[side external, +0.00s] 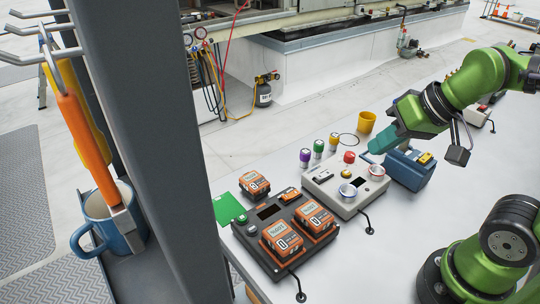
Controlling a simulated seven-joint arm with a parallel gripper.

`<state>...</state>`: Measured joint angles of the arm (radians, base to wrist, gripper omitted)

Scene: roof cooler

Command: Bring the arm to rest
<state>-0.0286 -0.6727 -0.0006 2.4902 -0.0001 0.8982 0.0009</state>
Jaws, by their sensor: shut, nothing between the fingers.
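My gripper (371,156) is at the end of my green arm, at the right of the side external view. Its teal body points down and to the left. The fingers are shut with nothing between them. The tips are close to the right end of a grey box with buttons (322,186) and to a blue box (410,170). I cannot tell whether they touch either one.
A dark charger (270,262) with orange batteries stands front left on the white table (375,270). Another battery (254,184) sits near a green card (228,208). Several small coloured cylinders (318,147) and a yellow cup (366,122) stand behind. A grey post (150,130) rises at left.

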